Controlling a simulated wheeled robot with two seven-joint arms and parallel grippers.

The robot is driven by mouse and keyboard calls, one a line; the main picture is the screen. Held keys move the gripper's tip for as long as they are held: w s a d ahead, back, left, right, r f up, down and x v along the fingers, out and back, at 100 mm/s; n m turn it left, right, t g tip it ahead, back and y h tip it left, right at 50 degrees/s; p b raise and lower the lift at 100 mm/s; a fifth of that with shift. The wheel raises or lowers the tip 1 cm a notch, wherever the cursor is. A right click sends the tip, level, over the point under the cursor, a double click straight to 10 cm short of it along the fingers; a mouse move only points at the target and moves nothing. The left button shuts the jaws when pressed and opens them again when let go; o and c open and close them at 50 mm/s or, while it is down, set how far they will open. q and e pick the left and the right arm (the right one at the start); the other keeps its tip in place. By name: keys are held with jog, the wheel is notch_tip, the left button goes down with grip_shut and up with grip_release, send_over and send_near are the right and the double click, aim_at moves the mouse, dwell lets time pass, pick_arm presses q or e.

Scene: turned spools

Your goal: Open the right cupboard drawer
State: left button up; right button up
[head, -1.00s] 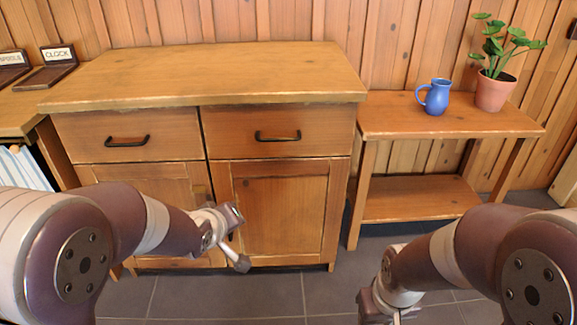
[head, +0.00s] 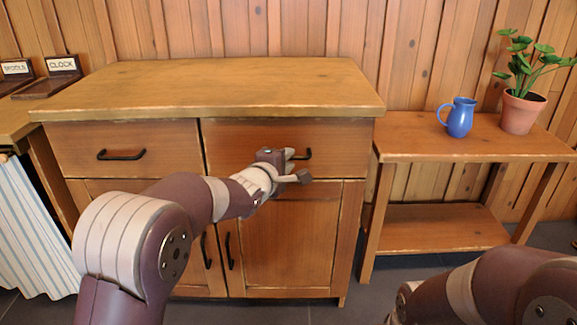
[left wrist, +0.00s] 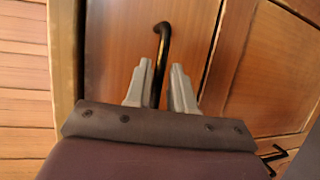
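The right cupboard drawer (head: 240,140) is closed, its wooden front level with the cupboard face. Its black bar handle (head: 307,154) is partly hidden behind my left gripper (head: 296,165), which is at the drawer front. In the left wrist view, the two pale fingers of the left gripper (left wrist: 161,75) are apart, one on each side of the handle (left wrist: 161,40). A gap shows between the handle and the fingers; I cannot tell whether either touches it. My right arm shows at the lower right of the head view, but its gripper is out of view.
The left drawer (head: 80,150) is closed, with its own black handle (head: 121,155). Cupboard doors (head: 290,240) below are shut. A side table (head: 420,150) at right holds a blue jug (head: 460,117) and a potted plant (head: 521,112). The cupboard top (head: 210,85) is bare.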

pick_arm(q)
jog(key=shift+x, duration=0.95)
pick_arm(e)
jog(key=shift+f, duration=0.3)
pick_arm(q)
jog(key=shift+c, duration=0.3)
grip_shut()
jog(key=shift+s, duration=0.1)
